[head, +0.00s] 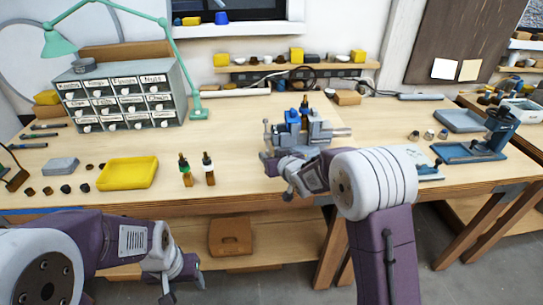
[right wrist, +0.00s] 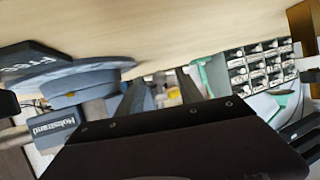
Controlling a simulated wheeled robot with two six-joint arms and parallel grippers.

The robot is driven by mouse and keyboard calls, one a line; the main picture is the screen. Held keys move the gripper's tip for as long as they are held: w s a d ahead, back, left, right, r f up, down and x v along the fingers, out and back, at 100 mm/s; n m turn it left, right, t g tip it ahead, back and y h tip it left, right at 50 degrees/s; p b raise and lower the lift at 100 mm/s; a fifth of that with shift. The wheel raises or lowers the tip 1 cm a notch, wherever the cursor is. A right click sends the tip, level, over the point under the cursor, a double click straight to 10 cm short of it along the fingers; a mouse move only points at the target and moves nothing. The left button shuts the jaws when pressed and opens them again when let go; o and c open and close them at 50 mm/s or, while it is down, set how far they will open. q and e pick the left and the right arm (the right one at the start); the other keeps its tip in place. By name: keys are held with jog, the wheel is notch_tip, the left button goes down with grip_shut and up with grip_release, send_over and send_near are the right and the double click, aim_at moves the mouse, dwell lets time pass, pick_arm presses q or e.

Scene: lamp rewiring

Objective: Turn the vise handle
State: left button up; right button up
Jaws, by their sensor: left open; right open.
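The grey and blue vise (head: 318,131) stands near the front edge of the workbench, right of its middle. A thin upright bar with a round end, apparently the vise handle (head: 266,132), shows at its left side. My right gripper (head: 274,160) is just in front of the vise's left side, open and empty; whether it touches the handle I cannot tell. In the right wrist view its two fingers (right wrist: 160,88) are apart, with blue-grey vise parts (right wrist: 75,82) at the left. My left gripper (head: 190,275) is open and empty, low in front of the bench.
Two small bottles (head: 208,168) and a yellow tray (head: 127,173) stand left of the vise. A labelled drawer cabinet (head: 122,97) and a green lamp (head: 197,112) are behind. A blue stand (head: 490,140) is at the right. The bench between bottles and vise is clear.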

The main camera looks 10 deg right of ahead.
grip_shut()
dwell(1.4)
